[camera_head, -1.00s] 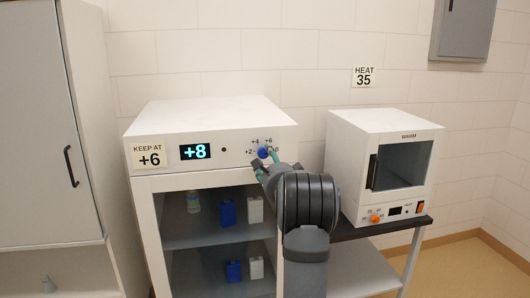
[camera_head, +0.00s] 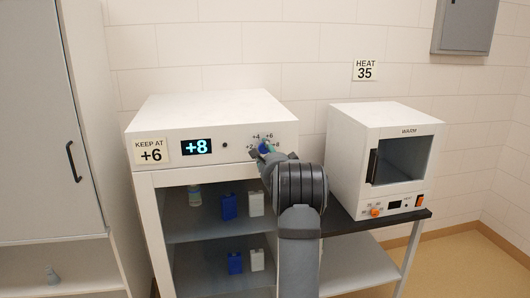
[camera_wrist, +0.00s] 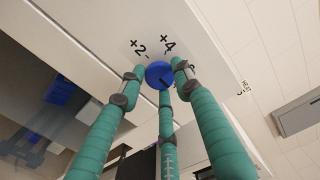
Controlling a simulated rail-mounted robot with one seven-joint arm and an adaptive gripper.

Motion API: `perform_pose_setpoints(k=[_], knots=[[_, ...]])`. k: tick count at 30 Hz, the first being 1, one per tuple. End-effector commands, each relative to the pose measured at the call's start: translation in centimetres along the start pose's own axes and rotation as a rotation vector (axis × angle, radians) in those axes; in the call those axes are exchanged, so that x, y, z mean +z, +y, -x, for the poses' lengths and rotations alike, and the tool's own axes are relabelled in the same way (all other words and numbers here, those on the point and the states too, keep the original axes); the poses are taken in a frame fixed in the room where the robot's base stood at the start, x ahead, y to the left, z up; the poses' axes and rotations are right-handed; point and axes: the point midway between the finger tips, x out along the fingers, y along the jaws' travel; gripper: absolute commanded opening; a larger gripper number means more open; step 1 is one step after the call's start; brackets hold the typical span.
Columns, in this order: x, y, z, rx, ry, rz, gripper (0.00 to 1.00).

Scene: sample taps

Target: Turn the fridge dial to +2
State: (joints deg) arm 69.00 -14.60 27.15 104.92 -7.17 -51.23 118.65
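The blue fridge dial (camera_head: 264,146) is on the right of the white fridge's front panel (camera_head: 210,160). In the wrist view the dial (camera_wrist: 159,75) has a dark pointer line toward the lower right, away from the +2 and +4 marks. The fridge display (camera_head: 196,147) reads +8. My gripper (camera_head: 265,152) is at the dial. In the wrist view its teal fingers (camera_wrist: 160,78) stand around the dial, one on each side and one below. The tips are very close to its rim; I cannot tell whether they touch. The +6 mark is mostly hidden behind a finger.
A KEEP AT +6 sign (camera_head: 151,151) is at the panel's left. Bottles and cartons (camera_head: 229,207) stand on the fridge shelves below. A white warmer (camera_head: 384,155) with an orange dial stands to the right, under a HEAT 35 sign (camera_head: 365,70).

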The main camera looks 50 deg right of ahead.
Motion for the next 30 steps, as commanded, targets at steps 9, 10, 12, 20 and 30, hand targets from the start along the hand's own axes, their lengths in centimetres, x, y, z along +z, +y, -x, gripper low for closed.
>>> perform_pose_setpoints(k=[9, 10, 12, 20, 30], knots=[[0.01, 0.0, 0.01, 0.0, 0.0, 0.0, 0.13], [0.02, 0.0, 0.01, 0.0, 0.0, 0.0, 0.11], [0.02, 0.01, 0.01, 0.0, 0.0, 0.0, 0.07], [0.07, 0.14, 0.0, -0.001, -0.001, 0.022, 0.06], [-0.01, 0.48, -0.02, -0.003, -0.001, 0.21, 0.06]])
